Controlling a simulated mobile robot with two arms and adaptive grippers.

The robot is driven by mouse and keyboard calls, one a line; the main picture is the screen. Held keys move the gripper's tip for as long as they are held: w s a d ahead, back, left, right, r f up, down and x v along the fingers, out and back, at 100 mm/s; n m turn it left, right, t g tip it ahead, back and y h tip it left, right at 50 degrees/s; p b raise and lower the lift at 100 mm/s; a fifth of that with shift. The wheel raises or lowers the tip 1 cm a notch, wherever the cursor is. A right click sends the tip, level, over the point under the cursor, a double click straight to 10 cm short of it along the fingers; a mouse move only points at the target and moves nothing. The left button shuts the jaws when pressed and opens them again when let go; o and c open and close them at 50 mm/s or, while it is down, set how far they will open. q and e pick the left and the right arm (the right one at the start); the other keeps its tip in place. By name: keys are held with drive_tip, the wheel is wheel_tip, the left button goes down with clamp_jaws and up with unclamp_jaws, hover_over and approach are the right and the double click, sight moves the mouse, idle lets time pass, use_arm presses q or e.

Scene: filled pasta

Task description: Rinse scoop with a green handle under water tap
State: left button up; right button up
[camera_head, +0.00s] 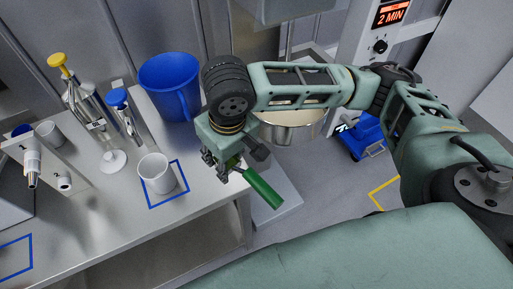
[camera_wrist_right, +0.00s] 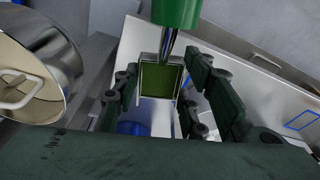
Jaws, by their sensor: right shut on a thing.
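The scoop shows its green handle (camera_head: 262,188) in the head view, pointing down and right beyond the table edge. My right gripper (camera_head: 228,165) is shut on the scoop, in the air beside the table's right edge. The right wrist view shows the green handle (camera_wrist_right: 176,12), a metal neck and a square scoop head (camera_wrist_right: 160,78) with olive green inside, between the fingers of my right gripper (camera_wrist_right: 165,95). A white nozzle (camera_head: 31,163), perhaps the water tap, sticks out at the far left, well away from the scoop. My left gripper is not in view.
On the metal table (camera_head: 112,225) stand a white cup (camera_head: 156,174), a blue jug (camera_head: 168,88), and bottles with yellow (camera_head: 58,61) and blue (camera_head: 117,97) tops. A steel pot (camera_head: 290,128) is behind my right arm. The table's front middle is clear.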

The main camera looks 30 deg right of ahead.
drive_tip(key=w+a+f+n+t+y+b, duration=0.1)
drive_tip(key=w+a+f+n+y+b, duration=0.2)
drive_tip(key=a+f, duration=0.55)
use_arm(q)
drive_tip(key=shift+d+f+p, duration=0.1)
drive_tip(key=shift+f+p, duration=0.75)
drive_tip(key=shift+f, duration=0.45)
use_arm(e)
drive_tip(key=w+a+r+n+h, duration=0.1)
drive_tip(key=w+a+r, duration=0.4)
drive_tip(key=w+a, duration=0.2)
drive_tip(key=shift+w+t, duration=0.15)
drive_tip(key=shift+t, duration=0.15)
drive_tip(key=shift+r, duration=0.1)
